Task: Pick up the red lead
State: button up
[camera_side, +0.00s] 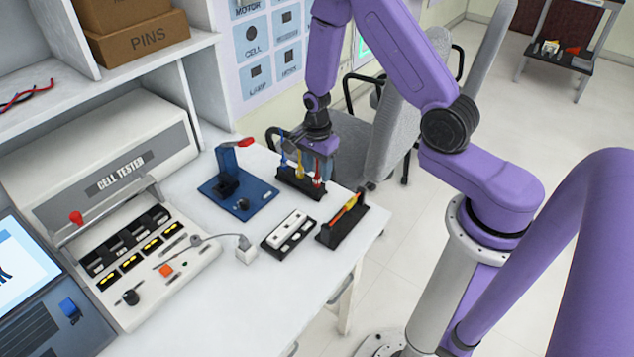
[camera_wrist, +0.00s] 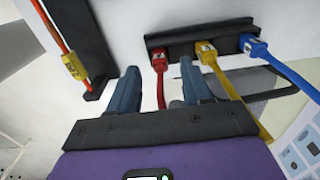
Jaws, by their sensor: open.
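The red lead (camera_side: 317,176) stands upright at the right end of a black rack (camera_side: 290,183), beside a yellow lead (camera_side: 300,168) and a blue lead (camera_side: 283,150). In the wrist view, the red lead (camera_wrist: 159,62) is at the left end of the rack (camera_wrist: 224,32), with the yellow lead (camera_wrist: 207,52) and blue lead (camera_wrist: 256,48) to its right. My gripper (camera_wrist: 159,78) is open, its fingers on either side of the red lead with gaps showing. The right finger lies close to the yellow lead. In the side view, the fingertips are hard to make out.
A black holder (camera_side: 343,227) with a red-and-yellow item stands at the table's right edge. A white block tray (camera_side: 288,234) and a blue stand (camera_side: 238,195) are nearby. The cell tester (camera_side: 120,180) fills the left. White tabletop (camera_side: 240,300) is clear in front.

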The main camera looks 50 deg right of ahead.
jog(key=shift+f, duration=1.15)
grip_shut()
jog(key=shift+r, duration=0.15)
